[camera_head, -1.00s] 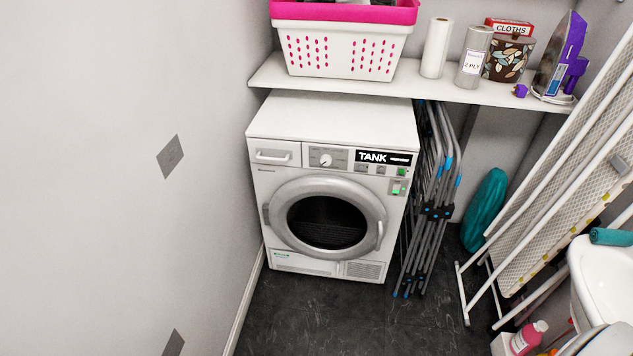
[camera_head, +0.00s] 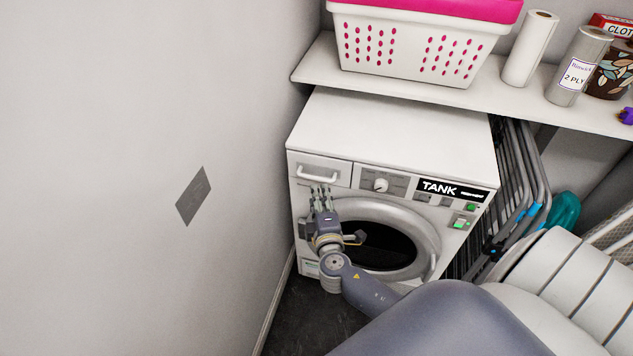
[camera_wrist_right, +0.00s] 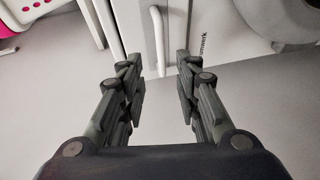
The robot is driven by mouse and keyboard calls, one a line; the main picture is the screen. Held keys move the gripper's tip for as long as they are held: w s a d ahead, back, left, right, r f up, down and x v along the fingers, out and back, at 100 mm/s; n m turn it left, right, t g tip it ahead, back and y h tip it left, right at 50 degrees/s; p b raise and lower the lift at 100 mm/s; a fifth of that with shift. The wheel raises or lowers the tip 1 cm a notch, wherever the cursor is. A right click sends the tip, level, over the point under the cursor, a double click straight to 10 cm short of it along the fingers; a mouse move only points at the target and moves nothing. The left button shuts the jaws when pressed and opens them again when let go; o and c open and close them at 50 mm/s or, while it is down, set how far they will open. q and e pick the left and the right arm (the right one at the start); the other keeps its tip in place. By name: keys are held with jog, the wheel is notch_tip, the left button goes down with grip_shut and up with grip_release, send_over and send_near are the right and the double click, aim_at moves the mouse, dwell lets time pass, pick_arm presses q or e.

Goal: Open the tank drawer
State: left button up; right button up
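The white dryer (camera_head: 395,132) stands below the shelf. Its tank drawer (camera_head: 323,169) is at the top left of the front, with a white bar handle (camera_head: 316,177), and looks closed. My right gripper (camera_head: 321,190) is in front of the dryer, just below the drawer handle in the head view. In the right wrist view the gripper (camera_wrist_right: 161,75) is open and empty, its two fingers apart. The handle (camera_wrist_right: 158,42) shows ahead, in line with the gap between the fingers. The fingers look short of the handle. My left gripper is not in view.
A wall is close on the left, with a grey plate (camera_head: 193,196). The shelf (camera_head: 400,84) above the dryer holds a white and pink basket (camera_head: 410,45) and paper rolls. A folded drying rack (camera_head: 520,190) stands right of the dryer. The round door (camera_head: 395,240) is shut.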

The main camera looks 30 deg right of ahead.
jog(key=x, duration=0.7)
jog(key=shift+w+f, duration=0.1)
jog(key=shift+w, duration=0.05)
jog(key=shift+c, duration=0.3)
grip_shut()
